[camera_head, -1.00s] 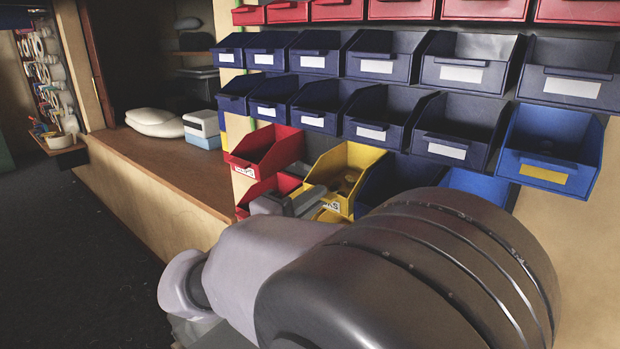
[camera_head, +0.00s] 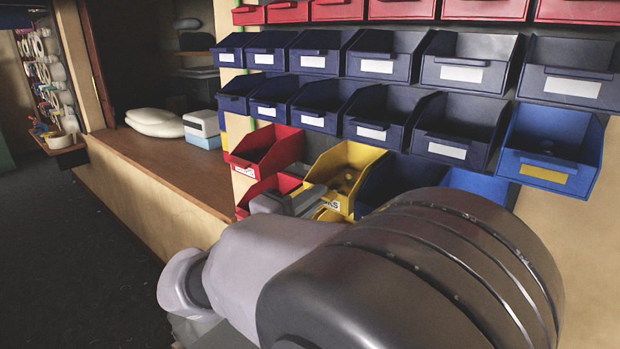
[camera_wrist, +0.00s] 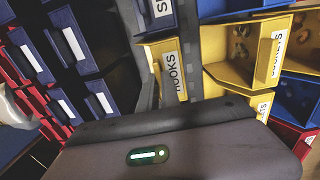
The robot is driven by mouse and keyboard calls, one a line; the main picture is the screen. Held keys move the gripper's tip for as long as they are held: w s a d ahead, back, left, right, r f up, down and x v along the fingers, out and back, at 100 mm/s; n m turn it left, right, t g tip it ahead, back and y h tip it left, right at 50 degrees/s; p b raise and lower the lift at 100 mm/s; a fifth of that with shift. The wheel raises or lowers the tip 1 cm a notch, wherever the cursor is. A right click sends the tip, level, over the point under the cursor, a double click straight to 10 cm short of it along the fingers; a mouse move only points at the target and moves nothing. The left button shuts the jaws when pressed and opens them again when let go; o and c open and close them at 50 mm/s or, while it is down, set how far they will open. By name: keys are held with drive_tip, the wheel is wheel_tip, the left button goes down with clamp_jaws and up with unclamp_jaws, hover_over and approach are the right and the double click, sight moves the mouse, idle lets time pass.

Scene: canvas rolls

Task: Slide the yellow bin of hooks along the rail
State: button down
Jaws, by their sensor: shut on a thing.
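The yellow bin of hooks (camera_head: 346,162) hangs in the lower row of the bin rack in the head view, with small items inside. Its front label is partly hidden by my gripper (camera_head: 290,199). In the wrist view the yellow bin's front (camera_wrist: 171,72) shows the label "HOOKS". My gripper (camera_wrist: 170,92) has a grey finger on each side of this front and is shut on it. The fingertip contact itself is hard to make out. The rail behind the bin is hidden.
A red bin (camera_head: 262,150) is left of the yellow bin, with a gap between. A dark blue bin (camera_head: 395,178) is close on its right, partly behind my arm. Blue bins (camera_head: 370,118) hang above. Another labelled yellow bin (camera_wrist: 240,75) shows in the wrist view.

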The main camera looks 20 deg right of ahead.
drive_tip(key=w+a+p, duration=0.3)
drive_tip(key=w+a, duration=0.3)
drive_tip(key=w, duration=0.3)
drive_tip(key=shift+w+a, duration=0.2)
drive_tip(key=shift+w, duration=0.1)
idle(1.0)
drive_tip(key=c, duration=1.5)
unclamp_jaws()
drive_tip(key=shift+a, duration=0.1)
